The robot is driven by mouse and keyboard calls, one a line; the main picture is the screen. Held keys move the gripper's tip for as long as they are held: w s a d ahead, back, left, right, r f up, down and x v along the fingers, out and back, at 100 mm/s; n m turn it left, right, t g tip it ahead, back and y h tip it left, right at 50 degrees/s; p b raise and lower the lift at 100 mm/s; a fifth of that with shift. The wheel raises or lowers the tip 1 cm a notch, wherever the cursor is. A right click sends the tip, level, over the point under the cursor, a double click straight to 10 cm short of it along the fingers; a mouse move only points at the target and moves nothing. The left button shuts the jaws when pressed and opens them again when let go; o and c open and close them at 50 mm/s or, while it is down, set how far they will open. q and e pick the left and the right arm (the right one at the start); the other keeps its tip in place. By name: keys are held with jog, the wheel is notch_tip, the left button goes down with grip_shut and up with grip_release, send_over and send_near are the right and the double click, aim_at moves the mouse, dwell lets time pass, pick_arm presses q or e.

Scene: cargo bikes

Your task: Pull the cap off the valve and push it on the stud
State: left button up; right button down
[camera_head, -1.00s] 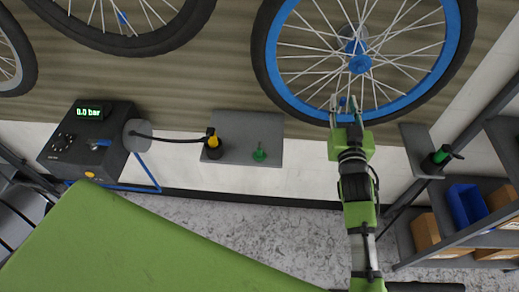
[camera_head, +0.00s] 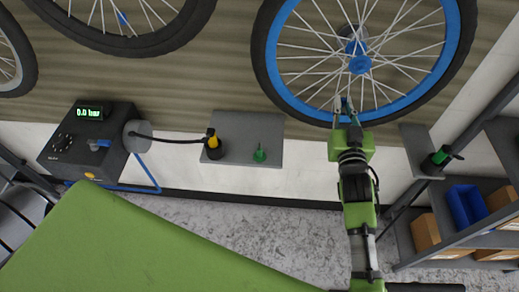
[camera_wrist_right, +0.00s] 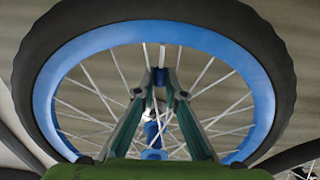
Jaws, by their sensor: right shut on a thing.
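The blue wheel (camera_head: 281,72) stands at the back, with its valve at the lower part of the rim. A small blue cap (camera_wrist_right: 160,76) on the valve shows between the fingertips in the right wrist view. My right gripper (camera_head: 343,101) reaches up over the lower rim, its two fingers closed in on the cap from both sides. The gripper also shows in the right wrist view (camera_wrist_right: 160,80). A small green stud (camera_head: 260,154) stands upright on a grey plate (camera_head: 237,125) left of my right arm, and nothing sits on it. My left gripper is not in view.
A dark pump box (camera_head: 62,140) reading 0.0 bar stands at the left, its hose running to a yellow-black nozzle (camera_head: 212,143) on the plate. A green-black tool (camera_head: 439,156) and shelves with a blue bin (camera_head: 466,206) are at the right.

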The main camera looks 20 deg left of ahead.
dwell(0.4)
jog(key=shift+r+p, duration=0.85)
jog(key=shift+r, duration=0.05)
jog(key=shift+r, duration=0.15)
jog(key=p+v, duration=0.5)
jog(key=v, duration=0.7)
dwell(0.4)
